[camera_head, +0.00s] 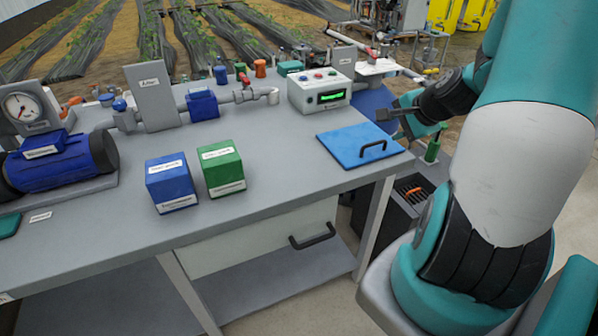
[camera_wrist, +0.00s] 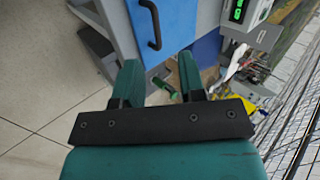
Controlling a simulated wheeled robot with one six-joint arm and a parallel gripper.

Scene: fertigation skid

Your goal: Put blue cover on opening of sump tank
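The blue cover (camera_head: 352,146) is a flat square plate lying on the right end of the grey bench, with a dark bar handle (camera_head: 373,149) on top. In the wrist view the blue cover (camera_wrist: 176,14) and its handle lie beyond my fingertips. A dark box, which seems to be the sump tank (camera_head: 376,216), stands on the floor at the bench's right end. Its top opening (camera_head: 411,190) is uncovered, with something orange inside. My gripper (camera_head: 394,122) is just right of the cover. In the wrist view my gripper (camera_wrist: 159,78) is open and empty, apart from the handle.
A blue box (camera_head: 171,183) and a green box (camera_head: 222,168) stand left of the cover. A white control box (camera_head: 320,93) stands behind it. Pipework and a blue motor (camera_head: 62,165) occupy the back and left. The bench front has a drawer (camera_head: 262,238).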

